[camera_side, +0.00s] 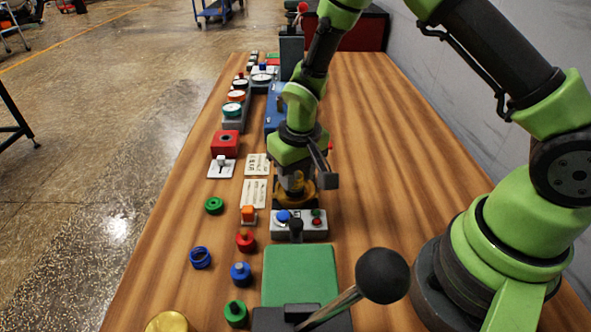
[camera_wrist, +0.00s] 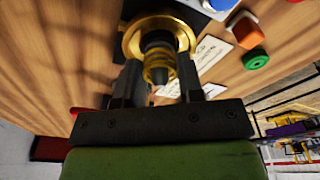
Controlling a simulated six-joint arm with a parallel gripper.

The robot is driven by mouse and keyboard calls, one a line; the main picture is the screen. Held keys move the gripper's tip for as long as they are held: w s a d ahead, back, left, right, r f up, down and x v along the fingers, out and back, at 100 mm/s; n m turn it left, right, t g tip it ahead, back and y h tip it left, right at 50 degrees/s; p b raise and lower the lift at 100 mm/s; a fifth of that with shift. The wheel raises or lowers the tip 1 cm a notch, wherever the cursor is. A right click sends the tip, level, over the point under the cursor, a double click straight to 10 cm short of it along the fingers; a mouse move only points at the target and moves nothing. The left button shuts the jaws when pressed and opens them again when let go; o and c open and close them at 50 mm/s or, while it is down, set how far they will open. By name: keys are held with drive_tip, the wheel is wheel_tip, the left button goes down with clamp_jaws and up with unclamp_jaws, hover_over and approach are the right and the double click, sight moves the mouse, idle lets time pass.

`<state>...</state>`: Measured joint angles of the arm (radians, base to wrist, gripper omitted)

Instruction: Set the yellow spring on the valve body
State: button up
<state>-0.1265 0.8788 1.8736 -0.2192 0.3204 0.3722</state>
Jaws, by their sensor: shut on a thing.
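The yellow spring (camera_wrist: 159,72) shows in the wrist view between the two fingers of my gripper (camera_wrist: 157,88), which is shut on it. The valve body shows as a wide brass ring (camera_wrist: 131,38) with a dark round centre, right beyond the fingertips and in line with the spring. In the side view my gripper (camera_side: 296,182) points down over the brass valve body (camera_side: 300,198). The fingers and wrist hide most of the spring there. I cannot tell whether the spring touches the valve body.
A grey button box (camera_side: 312,230) stands just in front of the valve body. A blue spring (camera_side: 200,257), a green ring (camera_side: 214,205) and several coloured knobs lie to the left. A green pad (camera_side: 300,272) and a black-ball lever (camera_side: 382,275) are nearer. The table's right side is clear.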

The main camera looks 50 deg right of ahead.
drive_tip(key=shift+f, duration=0.2)
idle(0.6)
drive_tip(key=o, duration=1.4)
drive_tip(key=shift+r, duration=3.75)
